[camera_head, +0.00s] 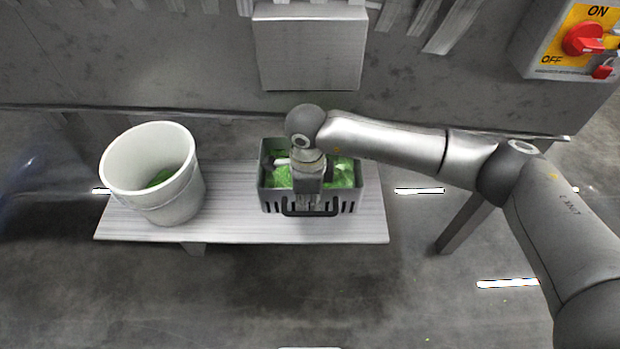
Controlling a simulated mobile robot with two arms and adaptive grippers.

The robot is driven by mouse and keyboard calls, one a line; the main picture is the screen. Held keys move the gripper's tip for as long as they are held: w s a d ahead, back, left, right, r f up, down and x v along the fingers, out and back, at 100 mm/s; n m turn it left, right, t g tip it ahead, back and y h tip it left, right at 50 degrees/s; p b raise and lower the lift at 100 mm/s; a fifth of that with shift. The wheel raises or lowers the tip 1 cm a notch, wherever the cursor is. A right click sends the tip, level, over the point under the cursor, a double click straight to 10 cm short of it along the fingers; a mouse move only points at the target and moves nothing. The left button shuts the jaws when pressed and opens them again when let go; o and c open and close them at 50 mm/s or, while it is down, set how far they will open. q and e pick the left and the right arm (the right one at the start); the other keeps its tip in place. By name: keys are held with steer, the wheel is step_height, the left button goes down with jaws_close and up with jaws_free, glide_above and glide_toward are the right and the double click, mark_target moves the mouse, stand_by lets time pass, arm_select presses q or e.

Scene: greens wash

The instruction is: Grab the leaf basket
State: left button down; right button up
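The leaf basket (268,200) is a dark grey crate with slotted sides and a black handle at its near side. It holds green leaves (341,172) and stands on a light wooden bench. My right arm comes in from the right, and my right gripper (308,205) points down over the near side of the basket, at the handle. The fingertips are small and partly hidden against the basket, so I cannot tell whether they are closed on the handle. My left gripper is not in view.
A white bucket (178,205) with some green inside stands left of the basket on the bench (240,228). A red ON/OFF switch (583,40) is at the upper right. The bench's right end is clear.

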steer(key=shift+f, duration=0.65)
steer(key=shift+w+f, duration=0.1)
steer(key=shift+f, duration=0.4)
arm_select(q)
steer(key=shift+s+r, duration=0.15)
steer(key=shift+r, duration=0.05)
arm_select(e)
jaws_close()
steer(key=shift+r, duration=0.15)
